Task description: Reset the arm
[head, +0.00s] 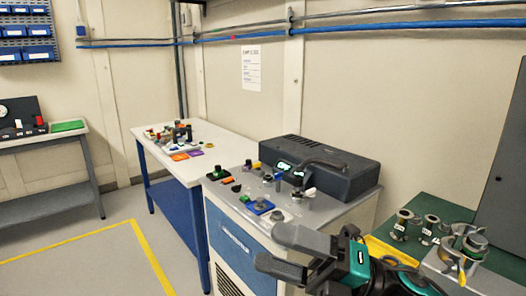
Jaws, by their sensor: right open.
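My right gripper (274,248) reaches in from the bottom right. Its two grey fingers point left, spread apart with nothing between them. It is in front of the blue-fronted cabinet (235,245) and hides part of its front and top edge. My right arm, dark with teal parts, runs back to the lower right. My left gripper and left arm are out of view.
A dark box-shaped device (330,170) and several small parts stand on the cabinet's grey top. A white table (165,134) with small items is behind. A green bench (430,205) with metal fittings and a yellow tray (385,250) is at right. Floor at left is clear.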

